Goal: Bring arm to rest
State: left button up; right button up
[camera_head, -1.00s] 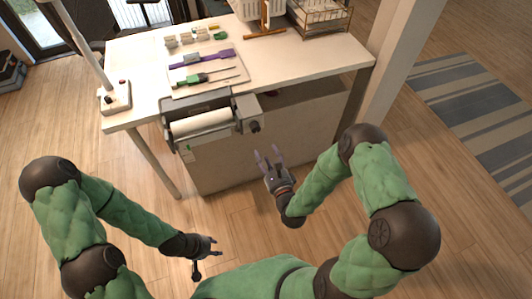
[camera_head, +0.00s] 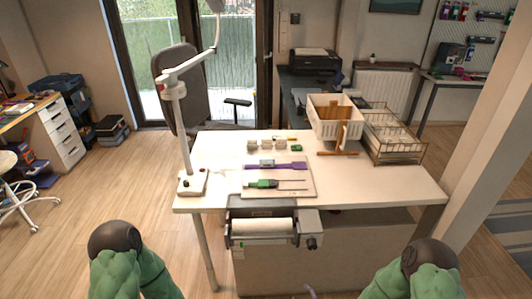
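My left gripper is not in view; only the dark elbow and green upper part of that arm show at the bottom left. Of my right gripper, only what looks like a fingertip (camera_head: 310,291) shows at the bottom edge, in front of the cabinet below the table. The rest of it is hidden below the picture, so I cannot tell if it is open or shut. My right arm's elbow shows at the bottom right.
A white table (camera_head: 390,190) stands ahead. It carries a board (camera_head: 300,191) with purple and green tools, a white basket (camera_head: 333,118), a wire rack (camera_head: 393,137) and a lamp (camera_head: 178,120). A roller device (camera_head: 262,228) is at its front edge.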

jog(key=s+a+f+n+g+p, duration=0.1)
jog(key=s+a+n+g+p, duration=0.1)
jog(key=s+n+g, duration=0.3)
jog(key=s+a+f+n+g+y+p, duration=0.1)
jog(key=s+a+n+g, duration=0.1)
jog(key=s+n+g, duration=0.3)
jog(key=s+n, duration=0.4)
jog(key=s, duration=0.3)
jog(key=shift+a+f+n+y+p, duration=0.3)
jog(key=shift+a+f+n+p, duration=0.05)
jog(key=shift+f+n, duration=0.05)
dwell(0.3)
